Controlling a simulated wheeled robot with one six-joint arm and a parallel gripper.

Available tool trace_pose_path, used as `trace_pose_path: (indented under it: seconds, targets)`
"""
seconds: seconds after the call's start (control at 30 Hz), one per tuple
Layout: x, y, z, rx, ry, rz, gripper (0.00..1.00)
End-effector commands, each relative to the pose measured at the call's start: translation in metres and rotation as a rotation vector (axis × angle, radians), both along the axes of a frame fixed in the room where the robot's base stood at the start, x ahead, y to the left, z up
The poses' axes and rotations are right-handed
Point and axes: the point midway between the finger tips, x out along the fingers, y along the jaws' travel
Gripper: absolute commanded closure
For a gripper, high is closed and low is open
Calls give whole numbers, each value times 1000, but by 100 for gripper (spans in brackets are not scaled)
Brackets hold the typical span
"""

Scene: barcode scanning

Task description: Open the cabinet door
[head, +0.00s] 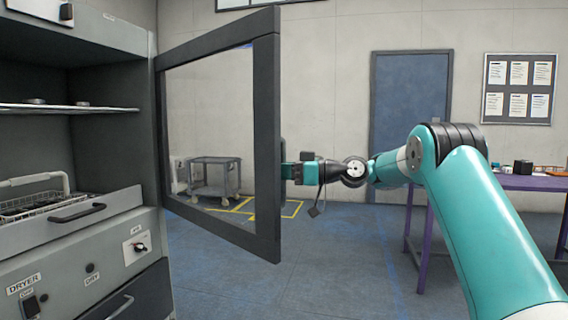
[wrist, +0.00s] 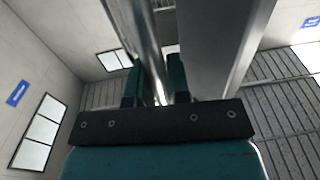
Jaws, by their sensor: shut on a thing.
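The cabinet door (head: 266,130) is a dark grey frame with a clear pane. It stands swung wide open from the cabinet (head: 110,120) on the left, hinged at its left edge. My gripper (head: 287,172) is at the door's outer right edge, on the far side of the frame. In the wrist view my gripper (wrist: 157,85) has its two teal fingers closed around the shiny door handle (wrist: 143,35), with the door frame (wrist: 222,45) just to the right. The exact grip point is partly hidden by the fingers and the dark bracket.
The cabinet's inside shows a shelf (head: 60,108) and a wire basket (head: 40,200) above a drawer handle. A grey cart (head: 215,178) shows through the pane. A purple table (head: 520,183) stands at the right. The floor (head: 340,255) in front is clear.

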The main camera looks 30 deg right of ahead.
Motion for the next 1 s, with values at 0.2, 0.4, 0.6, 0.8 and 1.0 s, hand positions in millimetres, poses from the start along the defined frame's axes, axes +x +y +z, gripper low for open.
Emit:
trace_pose_path:
  seconds: [0.2,0.4,0.6,0.8,1.0]
  targets:
    - [1,-2,3,2,-8,20,100]
    - [1,-5,1,0,-6,18,100]
    - [0,-6,0,-1,-5,16,65]
    - [1,-3,-1,-2,-4,19,59]
    - [2,2,-2,-2,-5,29,59]
